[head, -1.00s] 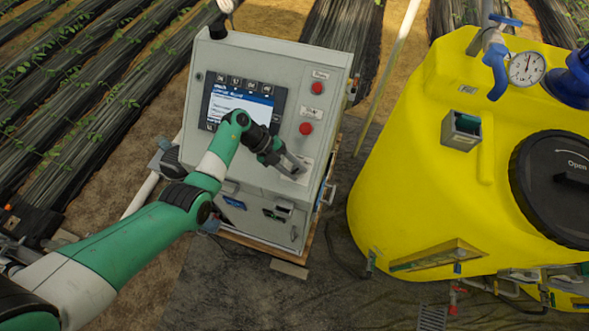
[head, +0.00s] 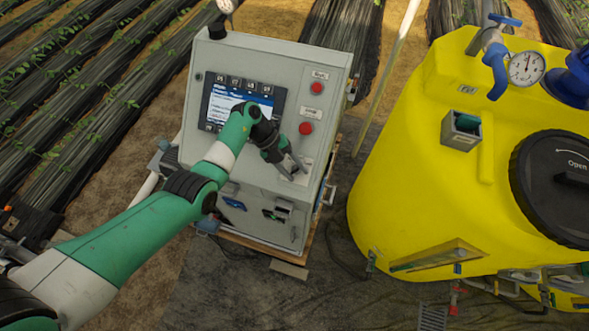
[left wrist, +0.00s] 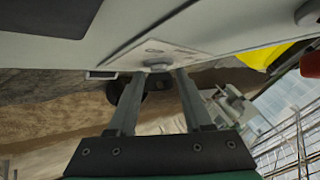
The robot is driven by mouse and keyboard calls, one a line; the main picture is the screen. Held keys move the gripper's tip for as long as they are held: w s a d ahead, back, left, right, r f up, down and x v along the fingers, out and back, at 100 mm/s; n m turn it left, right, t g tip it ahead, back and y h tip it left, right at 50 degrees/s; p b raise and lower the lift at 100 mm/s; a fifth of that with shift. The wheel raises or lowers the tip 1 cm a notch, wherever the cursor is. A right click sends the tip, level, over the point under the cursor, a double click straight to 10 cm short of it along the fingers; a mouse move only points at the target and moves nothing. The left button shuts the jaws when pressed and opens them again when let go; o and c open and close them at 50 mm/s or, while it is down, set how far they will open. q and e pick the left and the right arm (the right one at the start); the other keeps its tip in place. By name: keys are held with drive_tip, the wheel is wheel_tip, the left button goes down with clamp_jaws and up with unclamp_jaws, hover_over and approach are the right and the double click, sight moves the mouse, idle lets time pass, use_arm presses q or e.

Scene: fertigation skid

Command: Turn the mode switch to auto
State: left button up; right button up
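Contact cannot be told. My right gripper is not in view.
Red buttons (head: 306,128) (head: 317,88) stick out above the switch plate. A screen (head: 240,103) is behind my left wrist. A yellow tank (head: 400,190) stands to the right of the cabinet, with a gap between them.

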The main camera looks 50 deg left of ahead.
use_arm(q)
drive_tip(key=shift+o, duration=1)
drive_tip(key=v, duration=1.1)
drive_tip(key=shift+a+r, duration=0.2)
drive_tip(key=shift+r, duration=0.05)
drive_tip(key=shift+d, duration=0.1)
